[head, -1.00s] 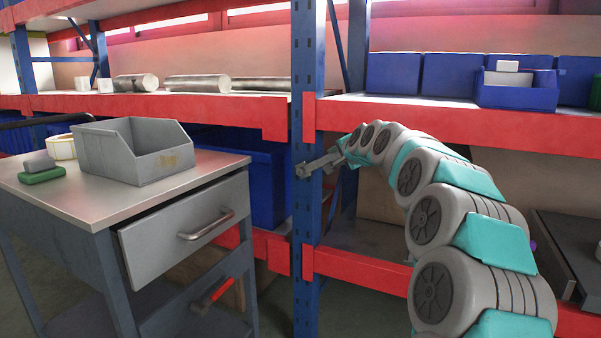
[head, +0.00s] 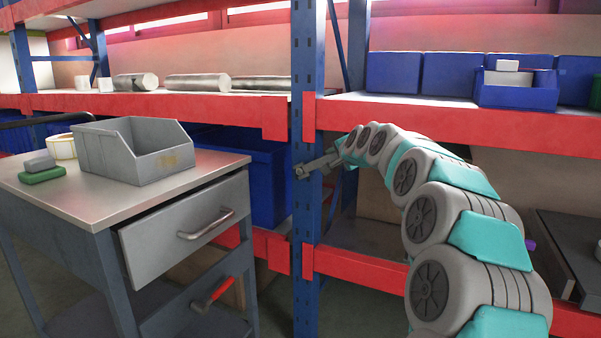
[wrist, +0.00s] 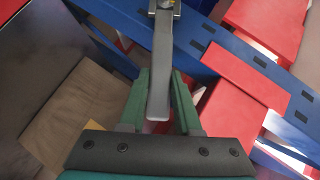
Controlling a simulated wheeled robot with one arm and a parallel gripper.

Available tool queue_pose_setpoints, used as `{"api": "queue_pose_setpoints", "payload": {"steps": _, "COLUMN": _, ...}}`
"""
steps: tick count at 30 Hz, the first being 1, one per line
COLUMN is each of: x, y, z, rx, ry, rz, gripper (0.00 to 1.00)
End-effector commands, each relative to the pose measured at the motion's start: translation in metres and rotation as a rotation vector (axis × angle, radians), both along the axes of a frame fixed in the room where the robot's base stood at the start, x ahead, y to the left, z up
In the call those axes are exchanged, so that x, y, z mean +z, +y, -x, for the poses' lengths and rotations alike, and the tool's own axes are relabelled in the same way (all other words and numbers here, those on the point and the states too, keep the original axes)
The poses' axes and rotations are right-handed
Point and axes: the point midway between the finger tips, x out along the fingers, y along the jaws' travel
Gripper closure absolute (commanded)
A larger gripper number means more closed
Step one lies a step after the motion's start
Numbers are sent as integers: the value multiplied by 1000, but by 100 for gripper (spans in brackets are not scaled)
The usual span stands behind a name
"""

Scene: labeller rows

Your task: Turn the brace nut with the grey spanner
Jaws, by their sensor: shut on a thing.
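The grey spanner (wrist: 161,62) runs up the middle of the wrist view, its handle between the green fingers of my gripper (wrist: 158,88). My gripper is shut on the handle. The spanner's jaw end is at the top edge, around or against a small brownish nut (wrist: 166,4); the picture's edge cuts this off, so I cannot tell how well it is seated. In the head view the spanner (head: 318,164) reaches left from my gripper (head: 338,157) across the blue rack upright (head: 307,215). The nut is too small to make out there.
Red shelf beams (head: 450,123) lie right of the upright, near my arm. A grey trolley (head: 95,205) with a slightly open drawer (head: 190,232) and a grey bin (head: 150,160) stands at left. Blue bins (head: 515,97) sit on the right shelf.

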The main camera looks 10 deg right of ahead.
Motion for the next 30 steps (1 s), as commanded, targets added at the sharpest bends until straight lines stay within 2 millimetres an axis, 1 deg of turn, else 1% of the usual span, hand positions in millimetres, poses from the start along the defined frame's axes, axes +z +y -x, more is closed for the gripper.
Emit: {"api": "queue_pose_setpoints", "payload": {"steps": 30, "x": -16, "y": -6, "z": 4, "rx": -1, "ry": -74, "rz": -100, "gripper": 100}}
